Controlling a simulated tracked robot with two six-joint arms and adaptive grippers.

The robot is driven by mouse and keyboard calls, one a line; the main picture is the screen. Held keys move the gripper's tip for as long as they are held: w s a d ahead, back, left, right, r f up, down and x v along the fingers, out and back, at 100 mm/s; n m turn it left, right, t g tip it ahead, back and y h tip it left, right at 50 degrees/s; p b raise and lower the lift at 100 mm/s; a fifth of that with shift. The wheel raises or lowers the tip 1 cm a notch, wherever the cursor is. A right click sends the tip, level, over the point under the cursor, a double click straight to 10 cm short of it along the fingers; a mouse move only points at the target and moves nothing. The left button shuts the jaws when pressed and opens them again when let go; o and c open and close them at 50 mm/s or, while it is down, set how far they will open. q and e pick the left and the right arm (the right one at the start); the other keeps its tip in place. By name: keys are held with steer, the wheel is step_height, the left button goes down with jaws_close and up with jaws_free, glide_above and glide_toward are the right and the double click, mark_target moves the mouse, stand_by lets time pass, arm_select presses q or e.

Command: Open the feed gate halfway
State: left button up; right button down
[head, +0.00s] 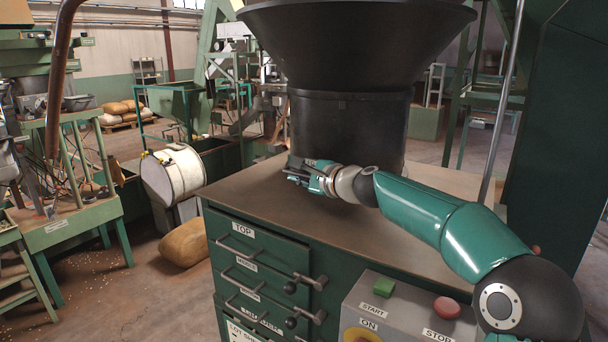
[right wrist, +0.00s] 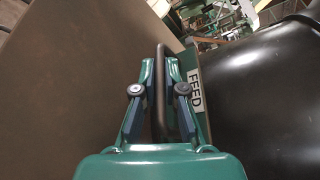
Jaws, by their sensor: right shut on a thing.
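My right gripper (head: 296,172) is at the front left of the black hopper's neck (head: 345,128), just above the cabinet top. In the right wrist view, the right gripper (right wrist: 160,80) is shut on a dark bar handle (right wrist: 161,52), with one finger on each side. A green plate with a white FEED label (right wrist: 196,90) stands right beside the handle, next to the black hopper body (right wrist: 262,95). The gate's opening is hidden, so I cannot tell how far it is open. My left gripper is not in view.
The cabinet top (head: 250,190) is bare left of the hopper. Drawers with bar handles, one labelled TOP (head: 243,229), are below. A control box (head: 400,310) with a green START button (head: 383,286) and red STOP button (head: 446,307) stands in front. A white drum (head: 173,175) is at left.

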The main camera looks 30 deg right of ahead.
steer(key=a, duration=0.1)
steer(key=s+a, duration=0.1)
steer(key=a+b, duration=0.1)
steer(key=a, duration=0.1)
steer(key=shift+s, duration=0.3)
steer(key=shift+d, duration=0.15)
steer(key=shift+f, duration=0.1)
steer(key=c, duration=1.2)
jaws_free()
steer(key=shift+c, duration=0.2)
